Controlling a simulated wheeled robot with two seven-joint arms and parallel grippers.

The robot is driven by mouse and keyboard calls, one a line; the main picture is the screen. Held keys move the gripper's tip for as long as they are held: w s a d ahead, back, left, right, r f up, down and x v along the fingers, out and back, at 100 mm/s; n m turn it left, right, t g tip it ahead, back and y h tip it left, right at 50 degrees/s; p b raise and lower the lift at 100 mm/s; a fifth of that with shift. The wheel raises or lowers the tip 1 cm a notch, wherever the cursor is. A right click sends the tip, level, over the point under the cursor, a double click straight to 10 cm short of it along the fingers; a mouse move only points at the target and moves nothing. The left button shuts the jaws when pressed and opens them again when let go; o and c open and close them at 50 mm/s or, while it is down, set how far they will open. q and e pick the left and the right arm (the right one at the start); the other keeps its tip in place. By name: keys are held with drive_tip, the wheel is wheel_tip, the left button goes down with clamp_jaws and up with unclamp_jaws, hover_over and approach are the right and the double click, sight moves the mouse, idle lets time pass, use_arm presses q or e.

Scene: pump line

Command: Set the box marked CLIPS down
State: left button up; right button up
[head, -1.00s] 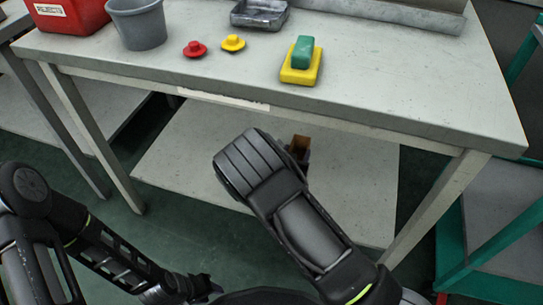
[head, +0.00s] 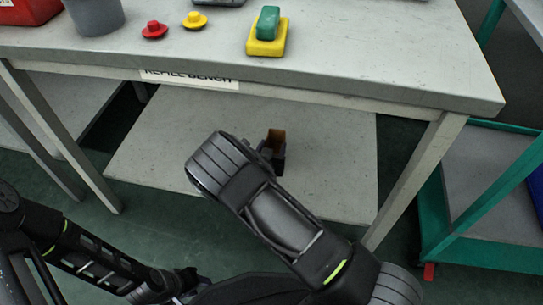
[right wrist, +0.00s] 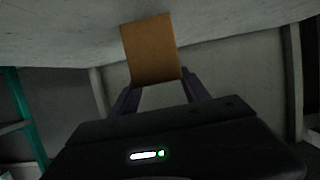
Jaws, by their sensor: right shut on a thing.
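A small open-topped box (head: 277,139), brown inside with dark sides, is at my right gripper (head: 267,150), over or on the lower shelf of the bench; the head view does not settle whether it touches. In the right wrist view its brown face (right wrist: 151,49) sits between the two fingers of my right gripper (right wrist: 158,85), which is shut on it. No CLIPS marking is readable. My right forearm covers part of the shelf in front of the box. My left gripper (head: 182,284) is low at the bottom left, away from the box; its fingers are unclear.
The refill bench top (head: 370,60) holds a green and yellow block stack (head: 267,32), a yellow knob (head: 195,20), a red knob (head: 154,30), a grey bucket (head: 95,15) and a red bin (head: 28,10). The lower shelf (head: 335,165) has free room right of the box. A green-framed cart (head: 480,190) stands right.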

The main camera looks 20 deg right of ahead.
drive_tip(key=shift+f+b, duration=0.9)
drive_tip(key=shift+f, duration=0.95)
drive_tip(key=shift+f, duration=0.2)
drive_tip(key=o, duration=1.3)
drive_tip(key=shift+r, duration=0.1)
